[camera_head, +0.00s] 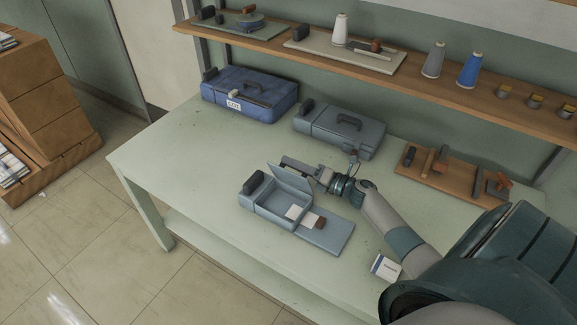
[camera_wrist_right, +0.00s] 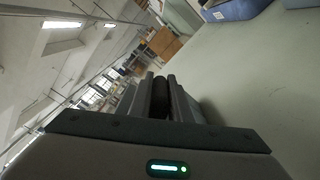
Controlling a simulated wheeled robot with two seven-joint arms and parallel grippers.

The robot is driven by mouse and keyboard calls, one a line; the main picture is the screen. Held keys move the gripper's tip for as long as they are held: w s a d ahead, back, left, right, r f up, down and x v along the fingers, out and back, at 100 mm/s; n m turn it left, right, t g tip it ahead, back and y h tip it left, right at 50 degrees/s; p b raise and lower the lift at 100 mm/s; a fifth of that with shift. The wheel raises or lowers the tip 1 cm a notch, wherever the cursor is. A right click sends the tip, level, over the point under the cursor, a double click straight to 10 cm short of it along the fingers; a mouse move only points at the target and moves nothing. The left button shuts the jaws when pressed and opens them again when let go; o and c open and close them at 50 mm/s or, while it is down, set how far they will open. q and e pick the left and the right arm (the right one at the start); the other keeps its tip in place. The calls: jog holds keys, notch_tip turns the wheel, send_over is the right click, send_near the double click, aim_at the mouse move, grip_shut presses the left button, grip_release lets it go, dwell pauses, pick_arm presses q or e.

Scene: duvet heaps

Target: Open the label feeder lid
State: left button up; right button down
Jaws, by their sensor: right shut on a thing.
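The label feeder (camera_head: 268,217) is a grey-blue box on the pale green table, with a dark roll at its left end and a flat plate reaching out to the right. Its lid (camera_head: 292,180) stands raised and tilted along the far side, so the open inside shows. A white label and a brown block (camera_head: 320,223) are at its right end. My right gripper (camera_head: 286,162) is at the lid's upper edge, shut on the lid. In the right wrist view the fingers (camera_wrist_right: 161,97) are close together around a dark part; the contact is hard to see. My left gripper is not in view.
A blue case (camera_head: 270,88) and a grey case (camera_head: 325,137) stand behind the feeder. A wooden tray with tools (camera_head: 420,175) is at the right, and a small white box (camera_head: 385,267) near the front edge. The table's left part is clear.

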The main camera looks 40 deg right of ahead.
jog(key=shift+w+d+f, duration=0.15)
jog(key=shift+d+f, duration=0.05)
jog(key=shift+d, duration=0.25)
jog(key=shift+f, duration=0.25)
dwell(0.7)
jog(key=c, duration=1.6)
grip_release()
jog(key=shift+c, duration=0.2)
jog(key=shift+d, duration=0.1)
jog(key=shift+r, duration=0.2)
jog(key=b+v, duration=0.4)
jog(key=v, duration=1.3)
jog(key=shift+b, duration=0.4)
jog(key=shift+d+f, duration=0.15)
